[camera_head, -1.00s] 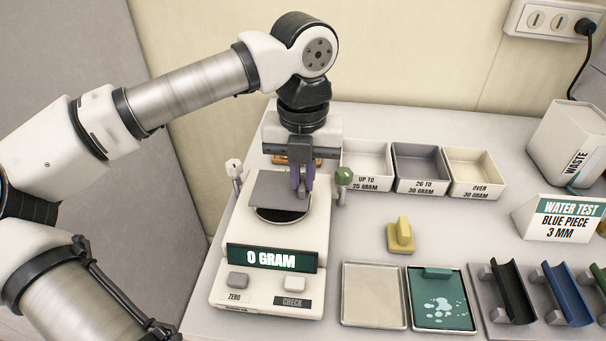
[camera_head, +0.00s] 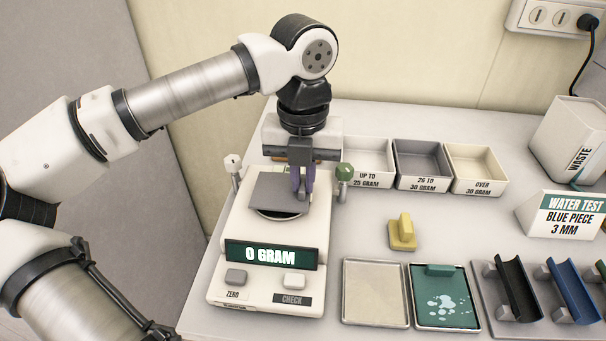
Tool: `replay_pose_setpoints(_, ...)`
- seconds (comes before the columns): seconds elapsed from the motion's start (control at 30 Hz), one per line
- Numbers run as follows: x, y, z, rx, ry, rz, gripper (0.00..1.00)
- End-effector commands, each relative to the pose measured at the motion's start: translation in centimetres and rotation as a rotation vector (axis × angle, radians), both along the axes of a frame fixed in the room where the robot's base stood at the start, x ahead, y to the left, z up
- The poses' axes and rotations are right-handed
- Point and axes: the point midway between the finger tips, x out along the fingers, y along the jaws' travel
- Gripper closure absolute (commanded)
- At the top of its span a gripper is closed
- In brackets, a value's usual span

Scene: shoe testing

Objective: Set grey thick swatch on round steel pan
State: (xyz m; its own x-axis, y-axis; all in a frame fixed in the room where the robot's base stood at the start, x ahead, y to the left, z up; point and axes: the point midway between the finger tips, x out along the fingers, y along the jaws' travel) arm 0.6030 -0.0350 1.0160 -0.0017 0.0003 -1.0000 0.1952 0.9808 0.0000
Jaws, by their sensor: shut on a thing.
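The grey thick swatch (camera_head: 272,193) is a flat dark grey square over the round steel pan (camera_head: 283,214) of the white scale. It covers most of the pan; only the front rim shows below it. My gripper (camera_head: 302,197) comes straight down from above, its purple-tipped fingers shut on the right part of the swatch. I cannot tell whether the swatch touches the pan or is slightly above it. The scale display (camera_head: 270,255) reads 0 GRAM.
A white-knobbed post (camera_head: 234,168) and a green-knobbed post (camera_head: 343,176) flank the pan closely. Three labelled bins, including the grey one (camera_head: 421,181), stand behind right. A yellow handled block (camera_head: 402,232), an empty tray (camera_head: 375,320) and a wet green tray (camera_head: 445,312) lie right of the scale.

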Motion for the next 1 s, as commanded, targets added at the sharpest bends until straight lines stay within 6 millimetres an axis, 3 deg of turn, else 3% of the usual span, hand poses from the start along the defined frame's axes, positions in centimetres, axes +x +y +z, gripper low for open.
replay_pose_setpoints(0.23, 0.0, 0.0, -0.8, 0.000, 0.000, 0.000, 1.00)
replay_pose_setpoints(0.3, 0.0, 0.0, -0.6, 0.000, 0.000, 0.000, 0.85)
replay_pose_setpoints(0.47, 0.0, 0.0, -0.6, 0.000, 0.000, 0.000, 0.66)
replay_pose_setpoints(0.77, 0.0, 0.0, -0.4, 0.001, 0.000, 0.001, 0.66)
replay_pose_setpoints(0.87, 0.0, 0.0, 0.4, 0.002, -0.001, 0.001, 0.66)
replay_pose_setpoints(1.0, 0.1, 0.0, 3.0, 0.001, -0.004, 0.003, 0.66)
